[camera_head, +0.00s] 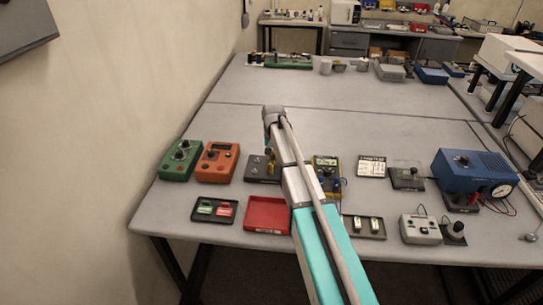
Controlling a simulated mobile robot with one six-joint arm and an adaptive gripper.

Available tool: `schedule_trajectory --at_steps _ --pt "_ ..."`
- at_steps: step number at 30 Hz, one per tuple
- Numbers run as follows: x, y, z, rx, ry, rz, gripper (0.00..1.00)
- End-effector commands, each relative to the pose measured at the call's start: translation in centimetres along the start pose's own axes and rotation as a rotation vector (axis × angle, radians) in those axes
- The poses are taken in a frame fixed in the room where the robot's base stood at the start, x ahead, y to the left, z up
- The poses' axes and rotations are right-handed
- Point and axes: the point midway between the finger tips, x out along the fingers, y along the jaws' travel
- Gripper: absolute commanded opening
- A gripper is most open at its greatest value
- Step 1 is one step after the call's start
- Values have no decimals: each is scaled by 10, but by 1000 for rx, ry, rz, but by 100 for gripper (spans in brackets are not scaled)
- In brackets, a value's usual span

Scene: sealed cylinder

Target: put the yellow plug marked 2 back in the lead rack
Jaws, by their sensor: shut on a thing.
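My arm reaches forward over the table, and my gripper (270,147) points down at its far end, partly hidden by the arm. It is shut on a small yellow thing (270,156), which fits the yellow plug; its mark is too small to read. It is above or at a dark panel (254,168) with small round fittings; I cannot tell whether they touch. I cannot tell for sure which thing is the lead rack.
A green box (180,158) and an orange meter (215,161) stand left of the panel. A red tray (267,214) is in front. A yellow multimeter (327,170) and a blue instrument (472,172) stand to the right. The table's middle (350,120) is clear.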

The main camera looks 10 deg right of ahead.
Motion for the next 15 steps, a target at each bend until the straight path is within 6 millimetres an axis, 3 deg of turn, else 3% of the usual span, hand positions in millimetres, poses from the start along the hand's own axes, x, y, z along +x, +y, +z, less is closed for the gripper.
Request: schedule_trajectory --at_steps 15 --pt "6 0 0 0 0 0 0"
